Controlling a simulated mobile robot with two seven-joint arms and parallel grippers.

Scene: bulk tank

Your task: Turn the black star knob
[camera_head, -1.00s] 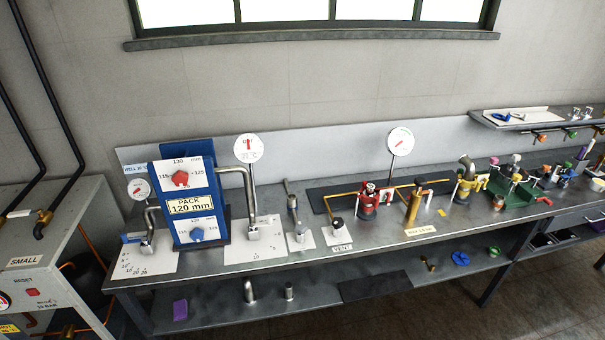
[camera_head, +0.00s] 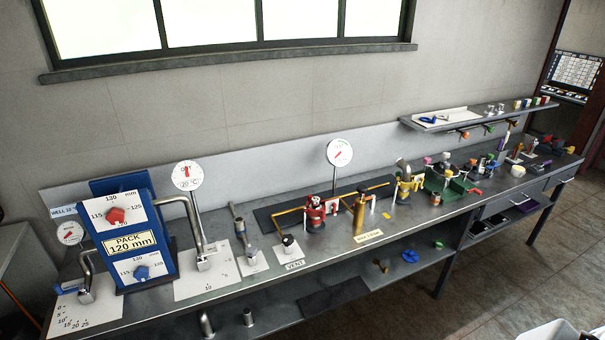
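A small black-topped knob (camera_head: 288,240) stands on a white plate behind the label VENT (camera_head: 295,265), near the front edge of the long metal bench. It may be the black star knob, but it is too small to make out a star shape. Neither of my grippers shows in the head view, and nothing is touching this knob.
Left of the knob are a blue PACK 120 mm panel (camera_head: 127,240) and bent metal levers. Right of it are a red valve (camera_head: 315,212) and a brass cylinder (camera_head: 359,215). A round gauge (camera_head: 339,152) stands behind.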

